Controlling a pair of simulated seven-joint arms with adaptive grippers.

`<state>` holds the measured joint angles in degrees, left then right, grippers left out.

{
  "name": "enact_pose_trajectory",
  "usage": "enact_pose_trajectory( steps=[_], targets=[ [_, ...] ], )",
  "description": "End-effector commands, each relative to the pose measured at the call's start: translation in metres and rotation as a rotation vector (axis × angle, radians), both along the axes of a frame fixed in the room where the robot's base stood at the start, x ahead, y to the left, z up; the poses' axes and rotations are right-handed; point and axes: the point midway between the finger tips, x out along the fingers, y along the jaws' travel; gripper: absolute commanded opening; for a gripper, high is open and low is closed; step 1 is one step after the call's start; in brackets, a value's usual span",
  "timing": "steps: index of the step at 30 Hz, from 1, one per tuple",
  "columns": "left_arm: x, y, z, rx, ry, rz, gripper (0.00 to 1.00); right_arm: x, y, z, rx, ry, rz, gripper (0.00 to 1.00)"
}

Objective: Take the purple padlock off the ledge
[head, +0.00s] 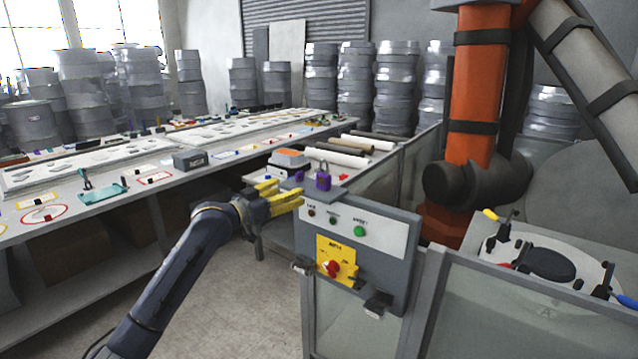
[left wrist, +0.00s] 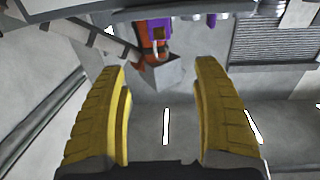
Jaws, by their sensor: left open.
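The purple padlock (head: 323,182) stands upright on the grey ledge (head: 341,193) on top of the control box, its shackle upward. My left gripper (head: 288,193), with yellow fingers, is open and empty just to the left of the padlock, apart from it. In the left wrist view the padlock (left wrist: 160,27) shows at the top edge, partly cut off, beyond the open fingertips (left wrist: 160,66) and roughly centred between them. My right gripper is not in view.
The control box (head: 385,239) carries buttons and a red knob (head: 333,268) on a yellow plate. A long workbench (head: 60,220) with tools runs at the left. A large orange robot arm (head: 474,95) stands behind at the right. A fence panel (head: 530,305) extends to the right.

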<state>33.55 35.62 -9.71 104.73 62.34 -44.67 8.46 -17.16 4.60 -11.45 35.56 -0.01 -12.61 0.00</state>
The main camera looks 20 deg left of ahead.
Motion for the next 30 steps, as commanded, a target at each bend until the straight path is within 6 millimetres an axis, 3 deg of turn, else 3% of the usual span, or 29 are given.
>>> enact_pose_trajectory(
  steps=[15,30],
  targets=[
    [0.082,-0.036,0.000,-0.003,0.000,0.000,0.67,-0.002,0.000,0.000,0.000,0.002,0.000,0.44],
    [0.111,-0.048,-0.001,-0.004,-0.001,0.001,0.67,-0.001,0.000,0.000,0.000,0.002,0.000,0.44]
  ],
)
